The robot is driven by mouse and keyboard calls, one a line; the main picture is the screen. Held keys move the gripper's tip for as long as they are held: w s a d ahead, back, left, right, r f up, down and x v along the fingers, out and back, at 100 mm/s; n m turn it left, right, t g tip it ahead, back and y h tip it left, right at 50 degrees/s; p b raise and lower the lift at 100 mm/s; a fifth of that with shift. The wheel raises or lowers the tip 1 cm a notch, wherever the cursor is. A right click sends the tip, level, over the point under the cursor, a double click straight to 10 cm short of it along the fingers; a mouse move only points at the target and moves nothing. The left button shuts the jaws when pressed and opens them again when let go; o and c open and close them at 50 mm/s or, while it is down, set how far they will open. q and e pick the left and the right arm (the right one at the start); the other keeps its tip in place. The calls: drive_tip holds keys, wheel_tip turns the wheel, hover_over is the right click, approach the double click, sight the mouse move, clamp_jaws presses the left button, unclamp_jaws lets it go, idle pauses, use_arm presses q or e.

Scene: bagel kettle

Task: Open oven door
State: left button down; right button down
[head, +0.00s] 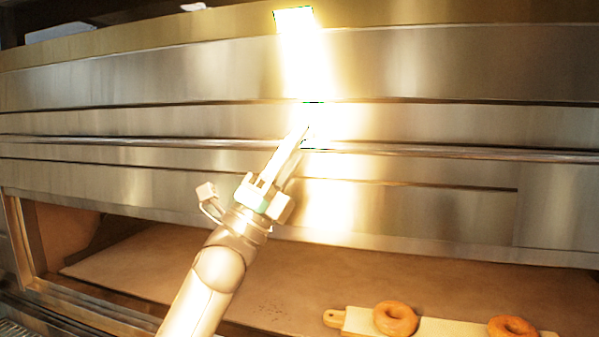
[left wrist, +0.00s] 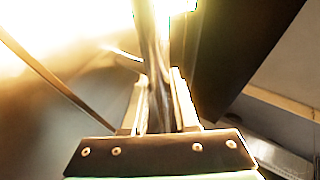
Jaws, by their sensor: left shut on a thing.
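The oven door (head: 420,125) is a wide brushed-metal panel across the head view. A long thin horizontal handle bar (head: 420,150) runs along it. My left gripper (head: 302,138) reaches up from below and is shut on the handle bar near the middle of the view. In the left wrist view the bar (left wrist: 153,45) passes between the two fingers of my left gripper (left wrist: 160,100). Bright glare washes out the metal around the fingertips. I cannot tell from these views whether the door stands ajar. My right gripper is not in view.
Below the metal front is a brown surface (head: 130,262) in an open recess. A light wooden board (head: 447,328) with bagels (head: 395,318) lies at its lower right. Another bagel (head: 512,328) shows farther right. The brown surface's left part is clear.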

sight(299, 100)
use_arm(q)
wheel_tip(299, 100, up, 6)
drive_tip(key=shift+s+r+p, duration=0.1)
drive_tip(key=shift+r+p, duration=0.1)
drive_tip(key=shift+p, duration=1)
drive_tip(key=shift+f, duration=0.1)
drive_tip(key=c, duration=0.7)
unclamp_jaws()
drive_tip(key=b+v, duration=0.6)
drive_tip(key=v, duration=0.9)
drive_tip(key=shift+f, duration=0.2)
